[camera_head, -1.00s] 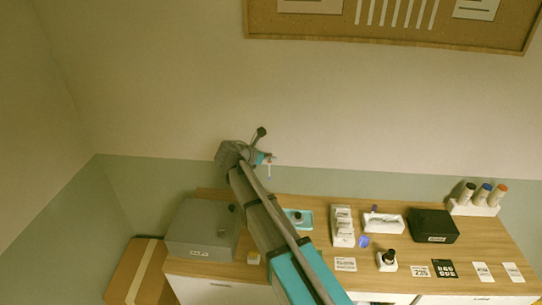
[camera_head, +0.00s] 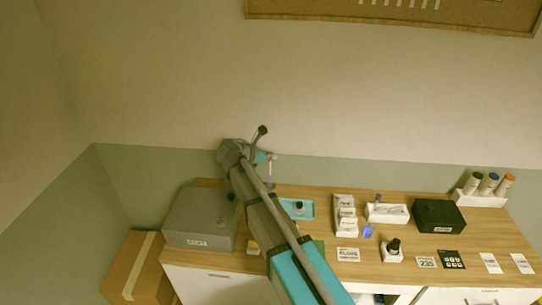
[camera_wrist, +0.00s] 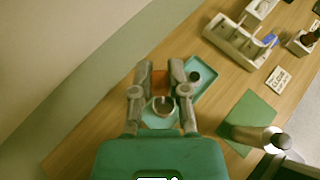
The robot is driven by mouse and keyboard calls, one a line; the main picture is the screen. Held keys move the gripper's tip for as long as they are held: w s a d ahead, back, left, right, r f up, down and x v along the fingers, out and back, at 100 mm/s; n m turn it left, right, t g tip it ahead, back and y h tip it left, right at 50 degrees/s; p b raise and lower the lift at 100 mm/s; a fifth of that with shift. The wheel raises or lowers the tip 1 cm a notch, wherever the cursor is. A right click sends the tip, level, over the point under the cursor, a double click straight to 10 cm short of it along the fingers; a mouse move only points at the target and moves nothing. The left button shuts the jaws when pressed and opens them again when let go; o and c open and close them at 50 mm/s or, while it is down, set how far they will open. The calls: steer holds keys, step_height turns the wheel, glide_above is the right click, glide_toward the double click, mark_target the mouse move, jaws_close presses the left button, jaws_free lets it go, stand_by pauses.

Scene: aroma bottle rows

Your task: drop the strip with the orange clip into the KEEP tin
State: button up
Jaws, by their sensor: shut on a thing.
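My gripper (camera_head: 266,158) is high at the back edge of the counter, left of centre in the head view. In the wrist view my gripper (camera_wrist: 161,75) is shut on the orange clip (camera_wrist: 160,79). The pale strip (camera_head: 270,170) hangs below the fingers in the head view. A pale round shape shows just under the clip in the wrist view; I cannot tell what it is. No tin can be clearly read as KEEP. A grey box (camera_head: 190,222) with a small label stands left of my arm.
A teal tray (camera_head: 305,215) with a dark round thing lies right of my arm. White racks (camera_head: 387,213), a black box (camera_head: 438,215) and a dark bottle (camera_head: 393,248) stand further right. A green mat (camera_wrist: 250,113) shows in the wrist view. The wall is close behind.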

steer(key=shift+f+b, duration=5)
steer(key=shift+f, duration=0.3)
steer(key=o, duration=0.8)
steer(key=shift+s, duration=0.1)
steer(key=shift+s+a, duration=2.95)
steer(key=shift+a, duration=0.25)
